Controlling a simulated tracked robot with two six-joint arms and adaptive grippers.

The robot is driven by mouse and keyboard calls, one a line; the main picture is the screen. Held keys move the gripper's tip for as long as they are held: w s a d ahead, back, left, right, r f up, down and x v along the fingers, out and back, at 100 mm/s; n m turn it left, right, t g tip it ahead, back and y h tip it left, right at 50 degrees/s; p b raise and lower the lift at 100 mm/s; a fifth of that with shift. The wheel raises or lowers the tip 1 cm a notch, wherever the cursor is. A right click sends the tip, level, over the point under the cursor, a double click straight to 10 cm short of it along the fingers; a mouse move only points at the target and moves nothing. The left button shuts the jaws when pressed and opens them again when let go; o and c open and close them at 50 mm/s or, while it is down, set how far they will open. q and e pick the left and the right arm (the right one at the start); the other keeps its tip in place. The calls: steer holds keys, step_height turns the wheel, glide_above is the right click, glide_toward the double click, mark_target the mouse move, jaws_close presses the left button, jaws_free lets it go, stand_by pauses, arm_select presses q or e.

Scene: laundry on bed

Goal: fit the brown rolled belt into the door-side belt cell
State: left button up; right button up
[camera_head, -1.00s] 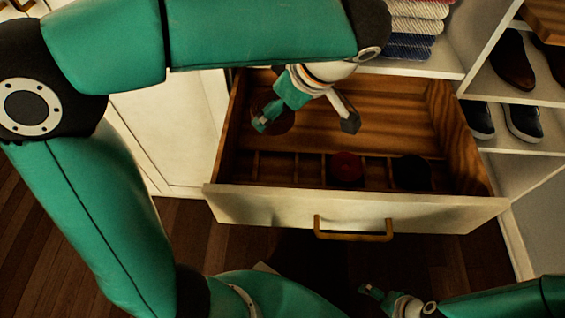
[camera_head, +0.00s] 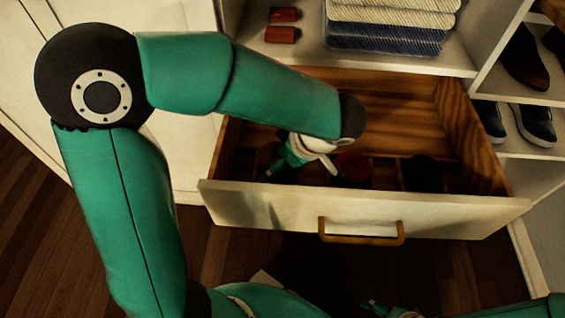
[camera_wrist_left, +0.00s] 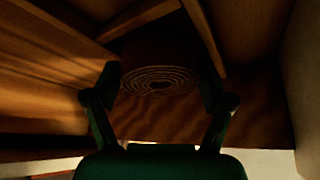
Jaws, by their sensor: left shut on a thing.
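The brown rolled belt (camera_wrist_left: 160,80) shows in the left wrist view as a dark roll with a spiral end, between the fingers of my left gripper (camera_wrist_left: 160,88). Wooden dividers stand close on both sides of the roll. In the head view my left gripper (camera_head: 300,168) is low in the left front of the open drawer, over the row of belt cells. It is shut on the roll, which the gripper and shadow mostly hide there. I cannot tell whether the roll touches the cell floor.
The drawer (camera_head: 300,211) is pulled out, with a brass handle (camera_head: 361,232). A red roll (camera_head: 353,167) and a black roll (camera_head: 422,174) sit in cells to the right. Folded cloths (camera_head: 390,28) and two red-brown items (camera_head: 283,25) lie on the shelf above. Shoes stand at right.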

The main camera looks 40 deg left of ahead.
arm_select(q)
steer(key=shift+s+d+f, duration=0.1)
steer(key=shift+s+f, duration=0.05)
steer(key=shift+f, duration=0.4)
steer(key=shift+c, duration=0.5)
steer(key=o, duration=1.6)
steer(key=shift+d+r, duration=0.15)
steer(key=shift+r, duration=0.3)
steer(key=shift+p+v, duration=1.7)
steer(key=shift+v, duration=3.9)
